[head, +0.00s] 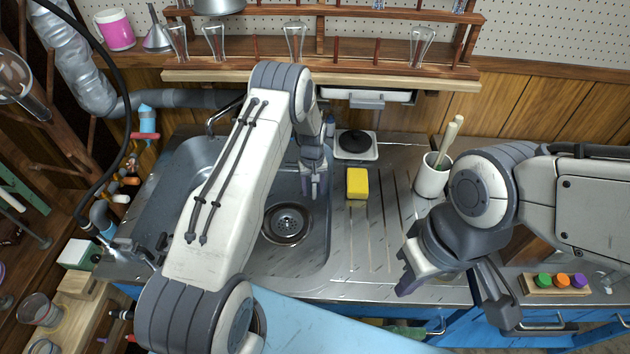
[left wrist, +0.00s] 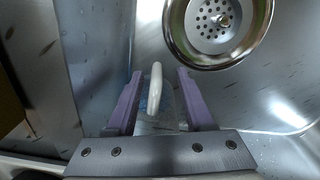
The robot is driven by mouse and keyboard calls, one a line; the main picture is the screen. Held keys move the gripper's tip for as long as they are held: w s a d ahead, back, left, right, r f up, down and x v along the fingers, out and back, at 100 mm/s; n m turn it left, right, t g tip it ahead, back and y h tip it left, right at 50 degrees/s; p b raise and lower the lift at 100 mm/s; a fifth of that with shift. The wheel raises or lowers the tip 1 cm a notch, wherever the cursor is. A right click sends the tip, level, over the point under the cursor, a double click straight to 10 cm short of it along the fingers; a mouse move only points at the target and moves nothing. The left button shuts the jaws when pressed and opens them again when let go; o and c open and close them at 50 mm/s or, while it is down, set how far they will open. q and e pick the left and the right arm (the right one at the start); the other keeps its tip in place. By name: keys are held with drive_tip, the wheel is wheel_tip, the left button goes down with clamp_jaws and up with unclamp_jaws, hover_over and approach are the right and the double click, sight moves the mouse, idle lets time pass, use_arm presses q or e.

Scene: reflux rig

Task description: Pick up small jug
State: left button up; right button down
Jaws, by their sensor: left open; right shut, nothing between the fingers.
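The small jug shows in the left wrist view as a pale upright handle (left wrist: 155,88) with a clear, bluish body behind it, partly hidden. It is in the steel sink (head: 185,190), near the drain. My left gripper (head: 314,190) reaches down into the sink. In the left wrist view, its two purple fingers (left wrist: 155,98) are open, one on each side of the handle, with gaps showing. In the head view I cannot make out the jug by the gripper. My right gripper (head: 408,282) is shut and empty above the front of the draining board.
The drain (head: 287,223) is beside the left gripper. A yellow sponge (head: 357,183) and a white pot with sticks (head: 433,176) stand on the draining board (head: 385,215). A shelf of glassware (head: 325,68) runs behind. The tap (head: 222,116) is at the back left.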

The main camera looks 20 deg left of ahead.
sight(315, 197)
use_arm(q)
drive_tip(key=f, duration=0.2)
drive_tip(key=d+f, duration=0.1)
drive_tip(key=f, duration=0.2)
drive_tip(key=shift+w, duration=0.1)
clamp_jaws()
idle(1.2)
